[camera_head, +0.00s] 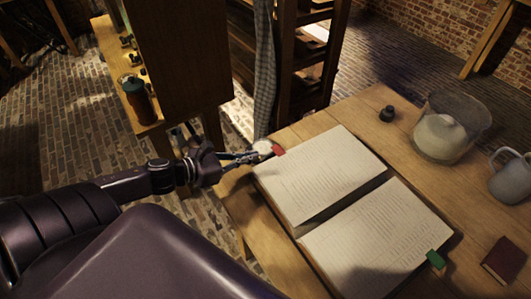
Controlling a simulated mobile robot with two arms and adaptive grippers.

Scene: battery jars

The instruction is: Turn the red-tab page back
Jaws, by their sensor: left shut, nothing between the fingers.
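An open book (318,178) lies on the wooden table, with handwriting on both pages. A red tab (278,150) sticks out at the upper left edge of the far page. A green tab (436,259) sticks out at the right edge of the near page (378,238). My left gripper (257,155) is shut and empty, with its tips at the page edge right beside the red tab. I cannot tell whether it touches the tab. My right gripper is not in view.
A small dark pot (387,114), a glass jar (452,128), a grey jug (512,178) and a small dark red book (504,259) stand or lie on the table's right side. A tall wooden cabinet (178,55) rises behind my left arm.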

